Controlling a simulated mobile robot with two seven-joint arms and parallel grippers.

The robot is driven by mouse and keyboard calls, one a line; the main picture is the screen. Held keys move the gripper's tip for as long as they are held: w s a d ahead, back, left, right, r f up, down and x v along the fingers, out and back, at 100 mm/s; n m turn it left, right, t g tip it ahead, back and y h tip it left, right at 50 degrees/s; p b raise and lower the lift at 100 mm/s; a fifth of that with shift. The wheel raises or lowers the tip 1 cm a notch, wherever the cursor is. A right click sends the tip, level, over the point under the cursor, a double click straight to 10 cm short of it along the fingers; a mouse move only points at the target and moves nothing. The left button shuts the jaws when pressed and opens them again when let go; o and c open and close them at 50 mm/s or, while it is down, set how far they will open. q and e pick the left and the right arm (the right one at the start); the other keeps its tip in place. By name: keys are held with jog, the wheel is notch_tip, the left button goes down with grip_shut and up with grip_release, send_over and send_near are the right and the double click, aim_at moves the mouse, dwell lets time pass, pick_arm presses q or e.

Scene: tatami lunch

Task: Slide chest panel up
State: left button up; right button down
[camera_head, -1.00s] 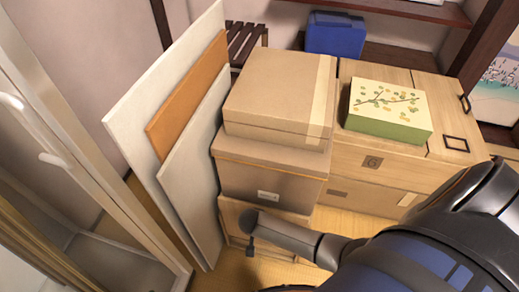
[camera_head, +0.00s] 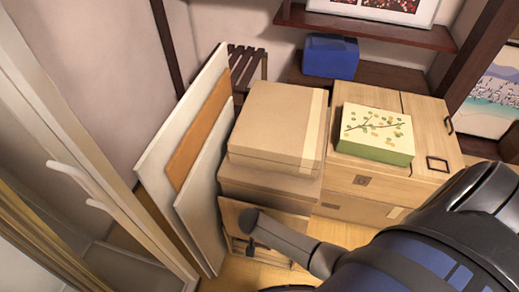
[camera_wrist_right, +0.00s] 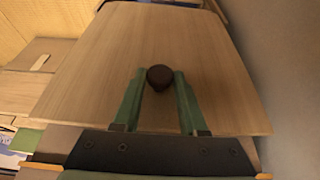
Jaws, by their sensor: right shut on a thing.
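The chest panel (camera_head: 229,216) is a light wood board low in front of the stacked boxes in the head view. It covers part of the lower box's front. In the right wrist view the panel (camera_wrist_right: 150,40) fills most of the picture, with a dark round knob (camera_wrist_right: 160,74) on its face. My right gripper (camera_wrist_right: 158,84) has its two green fingers shut on the knob, one on each side. In the head view the right gripper (camera_head: 247,224) is at the panel, and my arm hides what lies below and right. My left gripper is not in view.
A cardboard box (camera_head: 272,125) sits on a lower box (camera_head: 265,182). White and orange boards (camera_head: 197,128) lean at the left. A green patterned box (camera_head: 375,135) stands on a wooden chest (camera_head: 425,135) at right. A blue box (camera_head: 330,57) is behind.

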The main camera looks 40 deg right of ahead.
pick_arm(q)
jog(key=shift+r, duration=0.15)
pick_arm(e)
jog(key=shift+w+r, duration=0.1)
jog(key=shift+r, duration=0.15)
jog(key=shift+c, duration=2.4)
grip_release()
